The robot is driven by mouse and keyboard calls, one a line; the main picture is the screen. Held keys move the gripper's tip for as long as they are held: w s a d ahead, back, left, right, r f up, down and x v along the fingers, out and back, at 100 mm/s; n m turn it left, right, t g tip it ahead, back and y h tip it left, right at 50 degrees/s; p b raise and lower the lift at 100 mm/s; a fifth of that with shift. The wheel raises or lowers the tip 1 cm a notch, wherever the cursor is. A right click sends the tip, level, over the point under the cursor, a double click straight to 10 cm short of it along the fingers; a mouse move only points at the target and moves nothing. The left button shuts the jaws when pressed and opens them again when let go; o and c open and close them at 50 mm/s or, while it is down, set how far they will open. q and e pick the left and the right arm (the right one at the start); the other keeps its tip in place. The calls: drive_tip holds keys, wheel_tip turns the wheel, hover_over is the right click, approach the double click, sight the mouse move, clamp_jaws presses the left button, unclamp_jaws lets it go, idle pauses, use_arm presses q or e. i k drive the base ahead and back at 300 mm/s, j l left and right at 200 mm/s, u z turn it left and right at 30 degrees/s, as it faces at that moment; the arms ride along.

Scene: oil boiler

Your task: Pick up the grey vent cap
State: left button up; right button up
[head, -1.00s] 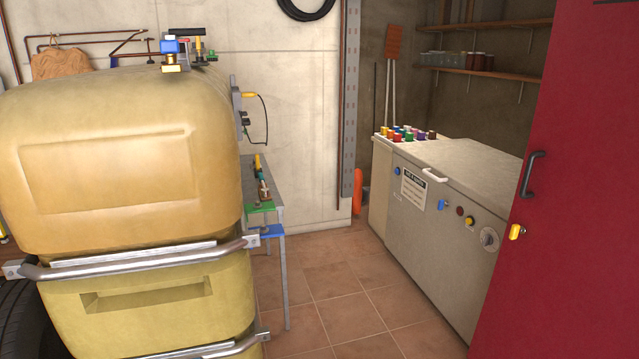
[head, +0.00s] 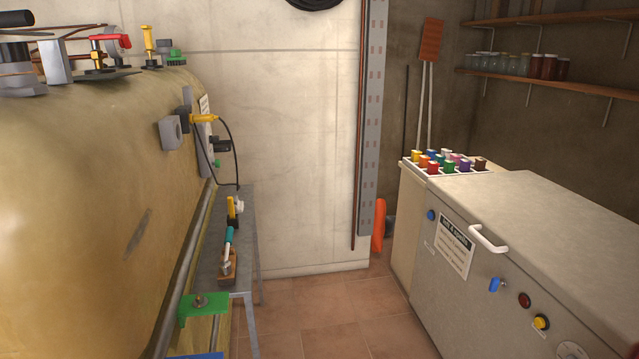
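No part is plainly marked as the grey vent cap. I cannot tell which of these, if any, is the cap. Neither of my grippers is in view.
A grey metal bench (head: 236,205) with small tools stands beyond the tank.

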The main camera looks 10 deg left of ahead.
sight(162, 46)
drive_tip(key=i+l+u, duration=0.2)
drive_tip(key=i+u, duration=0.2)
drive_tip(key=i+l+u, duration=1.2)
drive_tip(key=l, duration=0.2)
